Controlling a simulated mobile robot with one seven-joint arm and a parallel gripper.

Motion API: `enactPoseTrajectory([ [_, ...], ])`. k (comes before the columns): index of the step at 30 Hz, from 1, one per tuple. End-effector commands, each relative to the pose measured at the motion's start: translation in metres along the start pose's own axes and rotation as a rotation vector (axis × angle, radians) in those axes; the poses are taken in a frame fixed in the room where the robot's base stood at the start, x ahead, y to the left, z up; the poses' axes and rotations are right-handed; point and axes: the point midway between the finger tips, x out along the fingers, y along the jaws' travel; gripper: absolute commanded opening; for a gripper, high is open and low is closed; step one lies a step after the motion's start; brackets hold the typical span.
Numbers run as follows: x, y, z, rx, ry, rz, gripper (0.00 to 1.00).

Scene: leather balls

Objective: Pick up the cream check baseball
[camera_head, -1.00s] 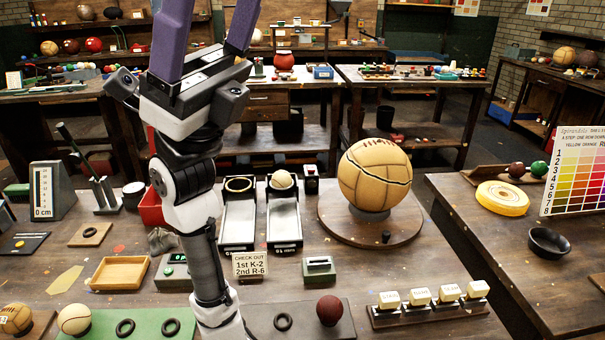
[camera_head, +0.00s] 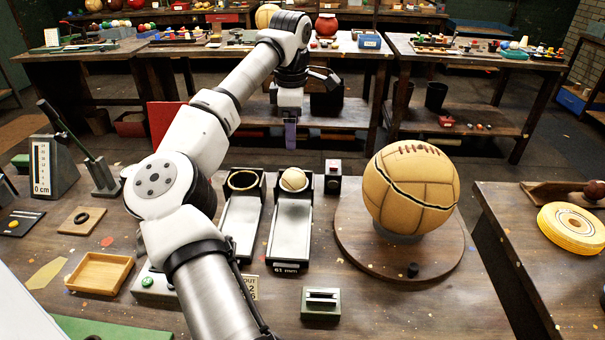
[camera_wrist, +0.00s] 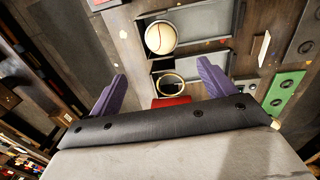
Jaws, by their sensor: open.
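The cream baseball (camera_head: 293,180) sits at the far end of the right of two metal troughs (camera_head: 290,230). In the wrist view the baseball (camera_wrist: 161,38) shows a reddish seam and lies ahead of the fingertips. My gripper (camera_head: 290,135) hangs fingers down above and beyond the far end of the troughs, apart from the ball. In the wrist view my gripper (camera_wrist: 160,72) has its purple fingers spread wide with nothing held between them.
The left trough (camera_head: 238,225) has an empty ring (camera_head: 243,180) at its far end. A small dark box (camera_head: 333,178) stands right of the ball. A large tan stitched ball (camera_head: 412,190) rests on a round wooden board (camera_head: 350,240). A wooden tray (camera_head: 100,275) lies front left.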

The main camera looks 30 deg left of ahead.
Motion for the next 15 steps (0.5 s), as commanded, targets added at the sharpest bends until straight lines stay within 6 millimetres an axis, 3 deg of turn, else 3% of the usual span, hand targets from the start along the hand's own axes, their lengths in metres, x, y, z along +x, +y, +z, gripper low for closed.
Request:
enactPoseTrajectory([
  [9,0.060,-0.001,0.002,0.002,-0.005,-0.005,0.82],
  [15,0.080,0.000,0.002,0.001,-0.005,-0.001,0.82],
])
